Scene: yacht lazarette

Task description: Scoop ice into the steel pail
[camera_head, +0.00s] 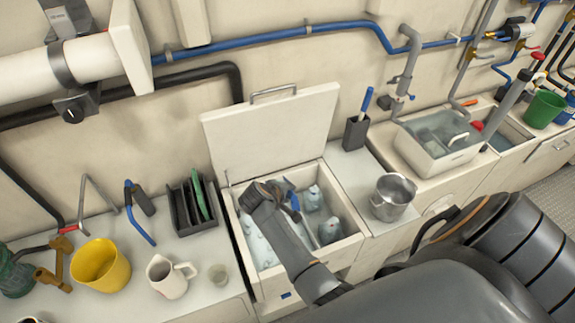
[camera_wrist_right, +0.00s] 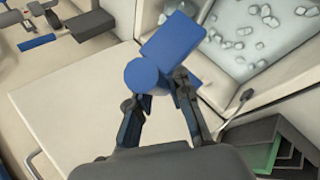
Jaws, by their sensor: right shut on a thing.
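The steel pail (camera_head: 393,197) stands upright on the counter to the right of the open ice chest (camera_head: 357,236). Pale ice (camera_head: 262,247) lies in the chest; loose cubes (camera_wrist_right: 266,22) also show in the wrist view. My right gripper (camera_head: 272,192) is over the chest, near its back. In the wrist view it (camera_wrist_right: 157,92) is shut on a blue scoop (camera_wrist_right: 178,42), with a round end and a boxy part. In the head view the scoop is mostly hidden behind the gripper. My left gripper is out of view.
The chest's raised lid (camera_head: 270,130) stands behind my gripper. A dark holder (camera_head: 355,132) with a blue-handled tool is behind the pail. Left are a dark rack (camera_head: 188,214), a white jug (camera_head: 168,278) and a yellow bucket (camera_head: 100,265). Grey rounded items (camera_head: 329,231) sit in the chest's right side.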

